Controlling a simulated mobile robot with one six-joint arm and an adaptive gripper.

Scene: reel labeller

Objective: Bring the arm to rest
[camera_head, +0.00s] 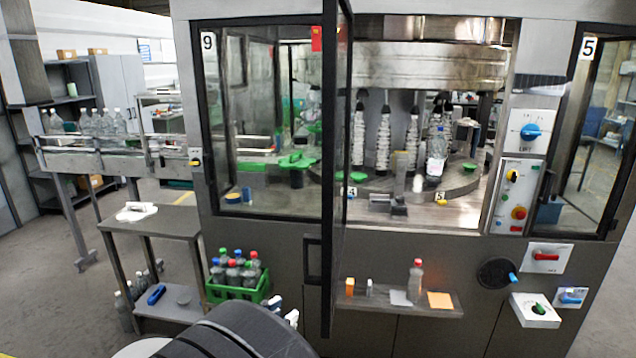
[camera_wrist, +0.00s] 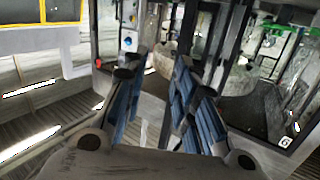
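My arm shows as a dark rounded link at the bottom middle of the head view. The tips of my gripper (camera_head: 284,311) poke out just beyond it, left of the open door's lower edge, and the rest is hidden behind the link. In the wrist view my gripper (camera_wrist: 160,66) has its two blue-padded fingers apart, with a clear gap and nothing held between them. The machine's panels and glass show beyond the fingers, tilted.
The glass door (camera_head: 334,180) stands open towards me, close to my gripper. A green crate of bottles (camera_head: 240,292) stands left of the arm. A small shelf (camera_head: 440,309) holds a bottle and small items. A side table (camera_head: 160,225) is at left. Open floor lies at far left.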

